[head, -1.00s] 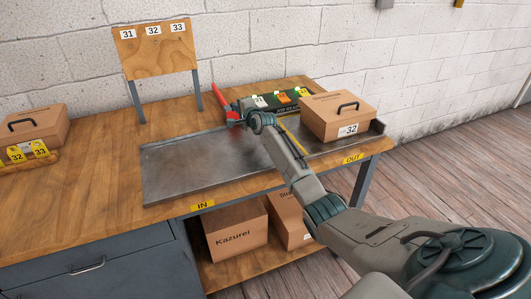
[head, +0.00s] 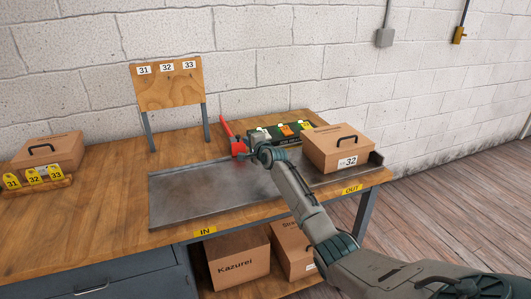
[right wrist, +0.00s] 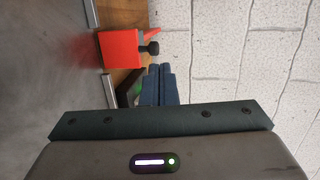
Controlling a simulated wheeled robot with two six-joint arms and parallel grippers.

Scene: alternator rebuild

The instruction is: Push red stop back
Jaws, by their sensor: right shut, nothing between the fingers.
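The red stop (head: 238,147) stands at the back edge of the grey metal tray (head: 190,201), its red arm pointing up and back to the left. In the right wrist view the red stop (right wrist: 121,50) is a red block with a dark knob on its side. My right gripper (head: 257,150) is just right of the stop in the head view, partly hidden by its own wrist. In the right wrist view its dark fingers (right wrist: 158,84) are together and empty, close to the knob; I cannot tell whether they touch it. My left gripper is out of view.
A cardboard box marked 32 (head: 336,143) stands on the tray's right end. A dark rack with coloured tags (head: 285,130) lies behind the tray. Another box (head: 50,151) and yellow tags (head: 34,176) are at the left. The tray's left part is clear.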

